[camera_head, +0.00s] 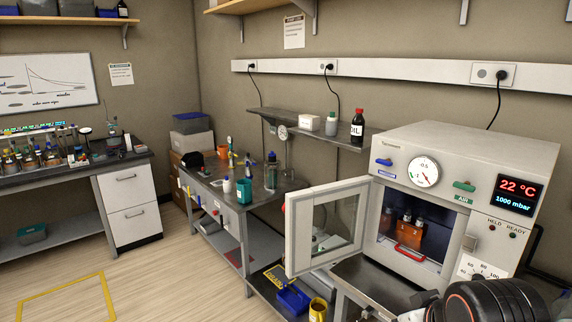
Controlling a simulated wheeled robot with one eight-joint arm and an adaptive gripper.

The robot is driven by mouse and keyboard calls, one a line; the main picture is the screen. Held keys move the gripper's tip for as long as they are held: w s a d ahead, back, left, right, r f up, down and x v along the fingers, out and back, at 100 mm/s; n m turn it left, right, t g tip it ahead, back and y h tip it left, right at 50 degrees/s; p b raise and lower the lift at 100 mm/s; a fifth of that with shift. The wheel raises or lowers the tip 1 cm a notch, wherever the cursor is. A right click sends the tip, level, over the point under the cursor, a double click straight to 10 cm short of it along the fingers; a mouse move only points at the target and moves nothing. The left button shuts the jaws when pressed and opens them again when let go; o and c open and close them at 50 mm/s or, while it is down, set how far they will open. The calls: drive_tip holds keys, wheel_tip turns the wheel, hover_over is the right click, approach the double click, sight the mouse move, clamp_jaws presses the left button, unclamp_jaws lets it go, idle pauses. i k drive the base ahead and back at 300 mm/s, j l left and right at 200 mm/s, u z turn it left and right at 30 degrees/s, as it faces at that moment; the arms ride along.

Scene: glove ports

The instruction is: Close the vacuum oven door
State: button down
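The vacuum oven (455,165) stands at the right, a light grey box with a round dial and a red and blue display reading 22 °C and 1000 mbar. Its door (299,235), a white frame with a glass window, stands wide open, swung out to the left of the chamber. The lit chamber holds an orange-brown rack (408,236) with small bottles and a red handle at its front. A black, ribbed part of my arm shows at the bottom right, in front of the oven's lower corner. My gripper's fingers do not show.
A grey bench with bottles and a teal cup (244,191) stands left of the door. A blue bin (293,299) and yellow mug (318,309) sit low below the door. A shelf with an oil bottle (357,126) is behind.

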sight(299, 260)
drive_tip(key=j+z, duration=0.1)
drive_tip(key=z, duration=0.7)
drive_tip(key=i+j+z, duration=0.1)
drive_tip(key=j+z, duration=0.3)
drive_tip(key=j, duration=0.2)
drive_tip(key=j+z, duration=0.4)
drive_tip(key=j, duration=0.25)
drive_tip(key=j+z, duration=0.4)
drive_tip(key=j, duration=0.25)
drive_tip(key=k+j, duration=0.1)
drive_tip(key=j, duration=0.35)
drive_tip(key=k+j, duration=0.1)
drive_tip(key=j, duration=0.4)
drive_tip(key=j+z, duration=0.1)
drive_tip(key=j, duration=0.35)
drive_tip(key=k+j, duration=0.2)
drive_tip(key=j, duration=0.25)
drive_tip(key=k+j, duration=0.1)
drive_tip(key=j, duration=0.4)
drive_tip(key=k+z, duration=0.2)
drive_tip(key=j, duration=0.3)
